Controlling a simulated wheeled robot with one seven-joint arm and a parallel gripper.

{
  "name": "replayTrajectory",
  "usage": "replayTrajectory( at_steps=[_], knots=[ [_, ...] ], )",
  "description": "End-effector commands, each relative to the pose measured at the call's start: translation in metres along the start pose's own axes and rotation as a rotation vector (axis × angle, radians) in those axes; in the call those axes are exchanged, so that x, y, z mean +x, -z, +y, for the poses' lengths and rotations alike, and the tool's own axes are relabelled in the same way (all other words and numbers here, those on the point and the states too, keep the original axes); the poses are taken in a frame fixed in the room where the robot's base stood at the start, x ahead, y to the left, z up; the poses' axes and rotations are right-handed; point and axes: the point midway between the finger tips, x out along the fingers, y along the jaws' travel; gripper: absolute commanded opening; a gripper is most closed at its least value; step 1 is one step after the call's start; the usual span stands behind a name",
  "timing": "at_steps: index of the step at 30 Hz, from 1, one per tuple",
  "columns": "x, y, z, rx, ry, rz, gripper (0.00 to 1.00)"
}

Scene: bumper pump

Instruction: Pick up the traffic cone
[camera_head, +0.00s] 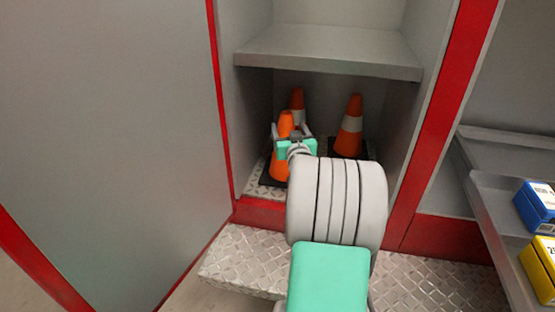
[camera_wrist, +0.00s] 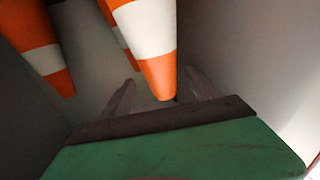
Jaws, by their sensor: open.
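Several orange cones with white bands stand in the lower compartment of the cabinet. The front left traffic cone (camera_head: 280,166) is partly hidden by my gripper (camera_head: 292,131). A second cone (camera_head: 297,101) stands behind it, and a third cone (camera_head: 350,132) stands to the right on a dark base. My gripper is open at the front left cone's upper part. In the wrist view, the nearest cone (camera_wrist: 148,30) appears with its narrow end down, and that end lies between the two open fingers (camera_wrist: 161,80). Contact with the fingers cannot be told.
A grey shelf (camera_head: 330,52) spans above the cones. The grey door (camera_head: 110,130) stands open at left, close to the compartment's red-edged side. A treadplate step (camera_head: 240,262) lies in front. Blue (camera_head: 537,205) and yellow (camera_head: 541,265) boxes sit on a shelf at right.

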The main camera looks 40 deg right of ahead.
Motion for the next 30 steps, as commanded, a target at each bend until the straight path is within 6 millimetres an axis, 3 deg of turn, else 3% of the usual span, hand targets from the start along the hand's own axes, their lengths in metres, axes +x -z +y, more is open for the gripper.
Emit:
replayTrajectory(
  at_steps=[12, 20, 30],
  knots=[
    [0.066, 0.007, -0.008, 0.000, 0.013, -0.001, 0.71],
    [0.070, 0.008, -0.005, 0.000, 0.009, 0.000, 0.71],
    [0.070, 0.008, -0.004, 0.000, 0.008, -0.001, 0.43]
  ],
)
